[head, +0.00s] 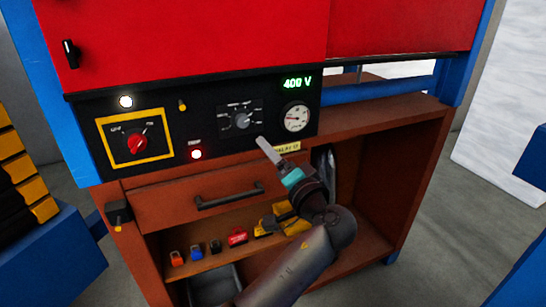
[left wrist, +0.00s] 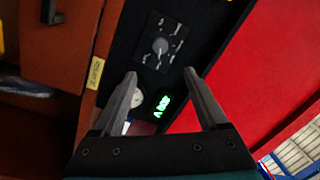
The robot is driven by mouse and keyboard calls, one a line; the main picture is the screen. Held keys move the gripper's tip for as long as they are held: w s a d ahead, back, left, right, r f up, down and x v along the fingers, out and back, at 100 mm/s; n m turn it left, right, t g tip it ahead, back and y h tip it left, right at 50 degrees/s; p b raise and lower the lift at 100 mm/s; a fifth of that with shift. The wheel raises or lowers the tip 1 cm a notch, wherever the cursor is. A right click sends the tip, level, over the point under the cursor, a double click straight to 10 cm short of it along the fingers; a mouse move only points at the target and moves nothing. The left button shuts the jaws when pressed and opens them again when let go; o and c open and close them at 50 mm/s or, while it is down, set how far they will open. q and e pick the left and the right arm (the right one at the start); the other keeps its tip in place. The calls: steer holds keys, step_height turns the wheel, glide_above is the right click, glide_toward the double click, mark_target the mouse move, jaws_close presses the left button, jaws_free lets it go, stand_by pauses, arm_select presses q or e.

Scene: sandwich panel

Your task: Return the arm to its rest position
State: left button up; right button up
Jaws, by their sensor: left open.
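My left arm (head: 290,265) reaches up from the bottom of the head view. Its gripper (head: 262,142) is in front of the black control panel (head: 210,150), just below and right of the grey rotary selector (head: 243,120). In the left wrist view the two fingers (left wrist: 159,73) stand apart with nothing held between them. The selector (left wrist: 160,46) shows beyond the fingertips, apart from them. A green display (head: 297,83) reads 400 V. A round gauge (head: 296,117) sits below it, partly hidden by a finger in the left wrist view. My right gripper is not in view.
A red knob (head: 137,142) sits on a yellow-framed plate at the panel's left. Below are a drawer with a dark handle (head: 228,197) and a shelf holding several small items, including a red one (head: 237,237). A blue post (head: 55,90) stands at left.

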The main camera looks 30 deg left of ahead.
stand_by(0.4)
arm_select(q)
steer(key=s+d+f+m+g+h+b, duration=0.1)
steer(key=s+f+m+h, duration=0.2)
steer(key=f, duration=1.3)
steer(key=d+f+m+g+h+b, duration=0.1)
steer(key=d+f+m+h, duration=0.3)
steer(key=f, duration=1.2)
steer(key=s+f+n+g+h+b, duration=0.1)
steer(key=s+f+g+h, duration=0.1)
steer(key=s+f, duration=0.7)
steer(key=s+f+g+h+b, duration=0.1)
steer(key=s+f+g+h, duration=0.15)
steer(key=s+f, duration=0.6)
steer(key=s+f+n+g+h, duration=0.1)
steer(key=s+f, duration=0.4)
steer(key=s, duration=0.4)
steer(key=s+f+n+g+h+b, duration=0.1)
steer(key=s+f+n, duration=0.1)
steer(key=s+f, duration=0.3)
steer(key=s+f+n+g+h+b, duration=0.1)
steer(key=s+f, duration=0.5)
steer(key=s, duration=0.7)
steer(key=shift+d+n+g, duration=0.15)
steer(key=shift+n+g, duration=0.2)
steer(key=shift+n, duration=0.05)
steer(key=shift+w+f, duration=0.1)
